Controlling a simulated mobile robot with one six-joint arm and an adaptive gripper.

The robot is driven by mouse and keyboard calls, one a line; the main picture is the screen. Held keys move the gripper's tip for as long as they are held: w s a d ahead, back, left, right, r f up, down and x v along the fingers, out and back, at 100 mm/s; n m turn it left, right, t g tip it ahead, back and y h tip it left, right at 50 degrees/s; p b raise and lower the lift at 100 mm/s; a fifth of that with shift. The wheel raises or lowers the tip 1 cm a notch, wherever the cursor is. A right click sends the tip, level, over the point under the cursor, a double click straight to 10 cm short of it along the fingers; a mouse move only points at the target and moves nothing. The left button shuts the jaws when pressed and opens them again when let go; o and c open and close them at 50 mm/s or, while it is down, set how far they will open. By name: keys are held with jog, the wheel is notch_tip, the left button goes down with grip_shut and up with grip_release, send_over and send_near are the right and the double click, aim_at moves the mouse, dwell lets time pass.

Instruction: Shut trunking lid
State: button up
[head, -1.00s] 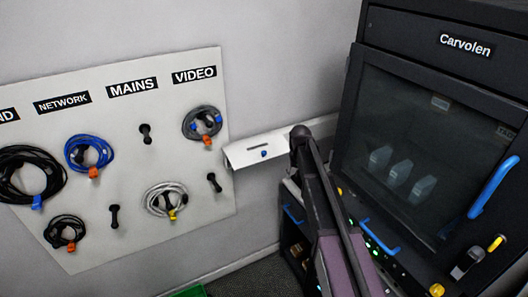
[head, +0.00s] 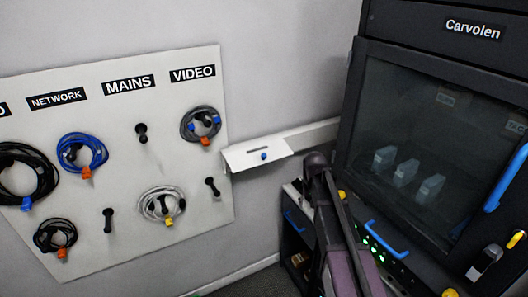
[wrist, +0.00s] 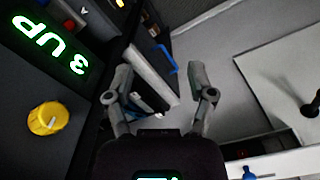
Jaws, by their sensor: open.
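The white trunking lid (head: 275,145) shows in the head view on the wall, just right of the board. It slopes out from the wall at an angle and bears a dark slot and a blue knob (head: 264,156). The white trunking (head: 315,134) runs behind it to the right. In the wrist view a blue knob (wrist: 248,173) and white trunking show at the bottom right edge, partly cut off.
A pegboard (head: 110,200) with several coiled cables and bare pegs is on the left. A dark cabinet (head: 400,55) with a glass door and blue handles stands on the right, close to my arm. A yellow knob (wrist: 47,118) is left of my gripper.

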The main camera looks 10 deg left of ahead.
jog(key=c, duration=0.3)
jog(key=shift+s+d+f, duration=0.1)
jog(key=shift+s+d, duration=0.05)
jog(key=shift+s, duration=0.1)
jog(key=c, duration=0.4)
jog(key=shift+s+d+f, duration=0.15)
jog(key=shift+s+d, duration=0.1)
jog(key=shift+s, duration=0.3)
grip_shut()
jog(key=s+d+f+b, duration=0.1)
jog(key=s+d, duration=0.1)
jog(key=s, duration=0.3)
jog(key=s+d+f+b, duration=0.1)
jog(key=s+d, duration=0.2)
jog(key=s, duration=0.3)
jog(key=s+d+f+m+b, duration=0.1)
jog(key=s+d, duration=0.2)
jog(key=s, duration=0.3)
jog(key=shift+s+f+b, duration=0.15)
jog(key=shift+s+b, duration=0.05)
jog(key=shift+b, duration=0.15)
